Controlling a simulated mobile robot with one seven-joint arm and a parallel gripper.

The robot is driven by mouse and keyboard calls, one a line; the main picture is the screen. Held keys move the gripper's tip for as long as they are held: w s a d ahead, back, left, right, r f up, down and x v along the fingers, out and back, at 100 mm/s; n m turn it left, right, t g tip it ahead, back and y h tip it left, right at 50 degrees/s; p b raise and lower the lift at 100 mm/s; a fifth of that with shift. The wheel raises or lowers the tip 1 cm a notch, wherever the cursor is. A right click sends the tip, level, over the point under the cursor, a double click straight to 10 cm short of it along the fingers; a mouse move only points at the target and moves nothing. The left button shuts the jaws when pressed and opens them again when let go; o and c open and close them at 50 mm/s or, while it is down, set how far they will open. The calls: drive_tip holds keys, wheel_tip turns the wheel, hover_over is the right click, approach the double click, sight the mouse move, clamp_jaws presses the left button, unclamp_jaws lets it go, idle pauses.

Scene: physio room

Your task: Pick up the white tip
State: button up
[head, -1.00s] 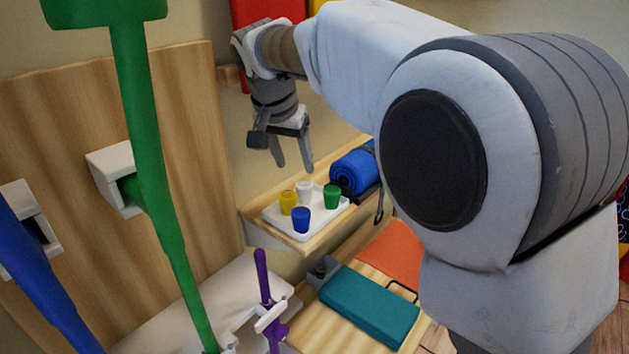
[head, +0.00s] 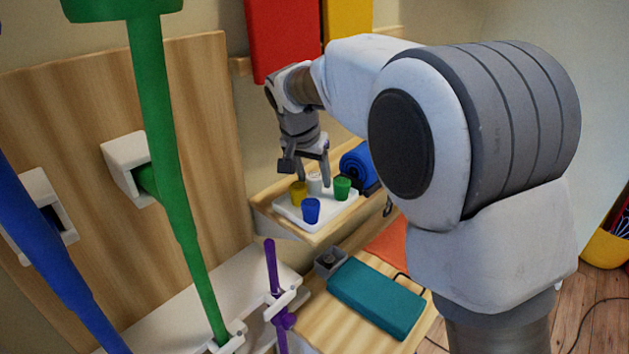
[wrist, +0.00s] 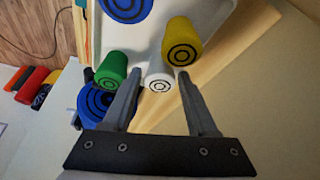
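The white tip (head: 315,183) stands on a white tray (head: 343,209) on the wooden shelf, between a yellow tip (head: 298,193) and a green tip (head: 342,188), with a blue tip (head: 311,210) in front. In the wrist view the white tip (wrist: 160,81) shows between the fingers, with the green tip (wrist: 113,68) at left and the yellow tip (wrist: 181,42) at right. My gripper (head: 314,180) is open, pointing down with its fingers around or just above the white tip. Contact cannot be told.
A rolled blue mat (head: 359,166) lies right of the tray. A green pole (head: 165,150) and a blue pole (head: 50,240) stand at left. A teal block (head: 376,298) and a purple stick (head: 273,275) are below the shelf. The neighbouring tips leave little room beside the fingers.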

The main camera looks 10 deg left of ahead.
sight(316, 176)
clamp_jaws()
drive_tip(key=shift+r, duration=0.15)
drive_tip(key=shift+r, duration=0.3)
drive_tip(key=r, duration=0.3)
drive_tip(key=shift+d+r, duration=0.25)
drive_tip(key=shift+r, duration=0.1)
drive_tip(key=s+d+r+b, duration=0.1)
drive_tip(key=d+r, duration=0.5)
drive_tip(key=d, duration=0.5)
drive_tip(key=shift+s+r, duration=0.25)
drive_tip(key=shift+s, duration=0.1)
drive_tip(key=shift+c, duration=0.8)
unclamp_jaws()
clamp_jaws()
